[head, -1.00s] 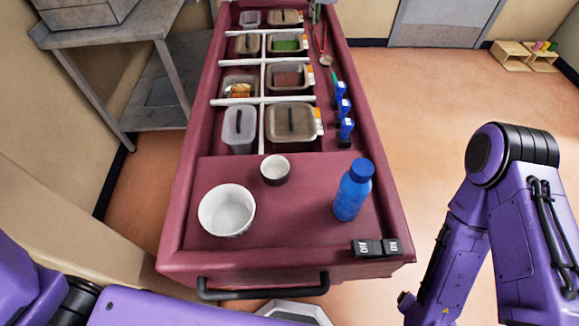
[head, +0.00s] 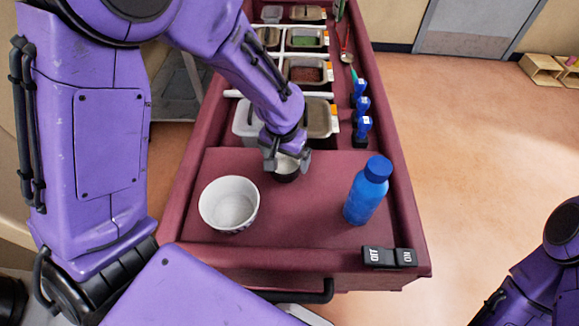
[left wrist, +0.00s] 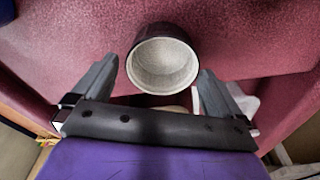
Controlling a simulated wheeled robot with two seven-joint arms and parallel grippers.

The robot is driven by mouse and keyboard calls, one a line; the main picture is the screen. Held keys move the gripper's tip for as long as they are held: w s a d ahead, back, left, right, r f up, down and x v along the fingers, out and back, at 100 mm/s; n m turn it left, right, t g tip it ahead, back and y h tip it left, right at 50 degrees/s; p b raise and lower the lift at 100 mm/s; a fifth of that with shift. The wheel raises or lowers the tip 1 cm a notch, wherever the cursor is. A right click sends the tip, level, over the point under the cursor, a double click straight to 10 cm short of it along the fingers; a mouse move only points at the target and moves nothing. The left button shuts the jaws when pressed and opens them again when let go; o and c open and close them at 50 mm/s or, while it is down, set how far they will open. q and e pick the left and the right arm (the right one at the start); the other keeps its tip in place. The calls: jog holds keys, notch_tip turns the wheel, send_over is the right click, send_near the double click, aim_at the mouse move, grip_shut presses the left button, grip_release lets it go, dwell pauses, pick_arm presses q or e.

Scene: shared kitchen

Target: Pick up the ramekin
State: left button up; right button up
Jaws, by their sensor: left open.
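The ramekin (head: 285,170) is a small dark cup with a pale inside, standing upright on the maroon cart top. My left gripper (head: 287,165) is above it with its fingers open, one on either side in the head view, and partly hides it. In the left wrist view the ramekin (left wrist: 162,62) shows its pale inside, just beyond the two open fingers (left wrist: 152,88) and roughly centred between them. I cannot tell whether a finger touches it. My right gripper is not in view; part of my right arm shows at the lower right.
A white bowl (head: 229,204) stands at the front left of the ramekin, and a blue bottle (head: 367,190) at the right. An OFF/ON switch block (head: 389,257) is at the front right edge.

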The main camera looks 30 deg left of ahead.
aim_at(285, 166)
pick_arm(q)
jog(key=shift+f, duration=0.8)
jog(key=shift+w+a+f, duration=0.15)
jog(key=shift+w+f, duration=0.05)
jog(key=shift+f, duration=0.35)
jog(key=c, duration=0.8)
